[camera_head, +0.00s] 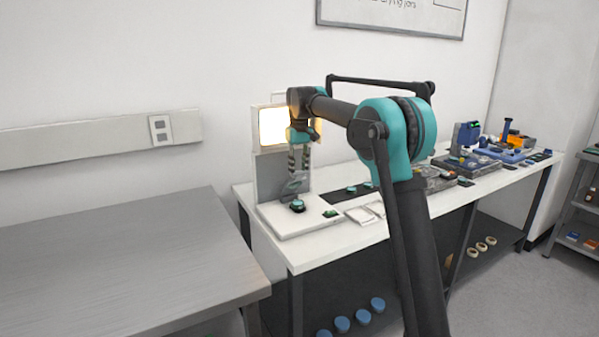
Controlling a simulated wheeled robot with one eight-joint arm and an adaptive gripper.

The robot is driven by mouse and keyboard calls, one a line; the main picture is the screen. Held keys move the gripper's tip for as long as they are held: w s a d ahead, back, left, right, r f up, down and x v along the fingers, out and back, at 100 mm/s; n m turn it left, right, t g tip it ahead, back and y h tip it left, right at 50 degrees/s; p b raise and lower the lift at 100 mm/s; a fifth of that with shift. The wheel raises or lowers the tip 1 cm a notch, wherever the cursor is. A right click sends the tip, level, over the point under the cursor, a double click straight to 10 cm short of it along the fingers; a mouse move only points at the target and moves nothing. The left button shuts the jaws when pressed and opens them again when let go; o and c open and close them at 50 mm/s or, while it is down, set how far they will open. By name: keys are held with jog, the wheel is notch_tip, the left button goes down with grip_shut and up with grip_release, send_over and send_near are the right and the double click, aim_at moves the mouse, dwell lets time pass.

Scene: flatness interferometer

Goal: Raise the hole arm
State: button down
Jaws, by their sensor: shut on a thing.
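The interferometer stands at the left end of the white bench, with a white base (285,224), a grey upright (268,175) and a brightly lit panel (272,127). My gripper (297,174) points down in front of the upright, below the lit panel. Its fingers are closed on a small grey part, the hole arm (294,187), as far as I can tell at this size. A round dark and teal piece (298,205) sits on the base below the fingers. My arm reaches in from the right and hides part of the bench.
A bare grey metal table (110,265) stands at the left front. White pads (362,215) and a small green piece (330,213) lie right of my gripper. Other instruments (468,137) fill the bench's far right. Blue round pieces (342,323) are on the shelf below.

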jog(key=shift+w+a, duration=0.1)
jog(key=c, duration=1.2)
grip_release()
notch_tip(320, 180, up, 12)
